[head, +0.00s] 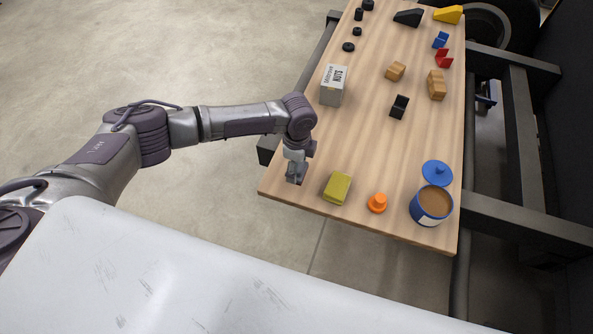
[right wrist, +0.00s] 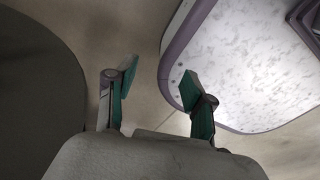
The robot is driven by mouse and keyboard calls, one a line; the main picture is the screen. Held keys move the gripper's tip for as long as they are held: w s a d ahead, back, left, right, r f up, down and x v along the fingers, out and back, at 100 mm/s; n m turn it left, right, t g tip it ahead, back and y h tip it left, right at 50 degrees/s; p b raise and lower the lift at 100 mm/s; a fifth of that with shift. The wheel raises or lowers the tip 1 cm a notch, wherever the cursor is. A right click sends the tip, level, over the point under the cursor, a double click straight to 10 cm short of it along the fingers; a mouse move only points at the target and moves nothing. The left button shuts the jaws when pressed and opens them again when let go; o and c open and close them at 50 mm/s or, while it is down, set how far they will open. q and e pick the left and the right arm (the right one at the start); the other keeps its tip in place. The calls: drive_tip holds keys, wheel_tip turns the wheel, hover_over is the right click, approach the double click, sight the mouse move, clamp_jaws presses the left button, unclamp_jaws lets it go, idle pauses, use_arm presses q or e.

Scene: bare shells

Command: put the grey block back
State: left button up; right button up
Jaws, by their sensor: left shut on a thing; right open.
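My left gripper (head: 296,174) is at the near left corner of the wooden table, pointing down. It is shut on a small grey block (head: 297,179), which the fingers partly hide. I cannot tell whether the block touches the tabletop or is just above it. My right gripper (right wrist: 160,78) is open and empty in the right wrist view, with green pads apart over the floor; it is away from the table and does not show in the head view.
The wooden table (head: 372,140) holds a yellow-green block (head: 337,188) just right of my left gripper. An orange knobbed piece (head: 377,203), an open blue tin (head: 431,207) and its blue lid (head: 437,173) stand further right. A grey labelled box (head: 334,86) stands beyond. Table centre is mostly clear.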

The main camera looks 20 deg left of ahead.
sight(297, 173)
use_arm(q)
wheel_tip(297, 173, down, 4)
drive_tip(key=shift+f, duration=0.1)
drive_tip(key=o, duration=1)
wheel_tip(297, 173, up, 12)
drive_tip(key=shift+r, duration=0.1)
idle(0.6)
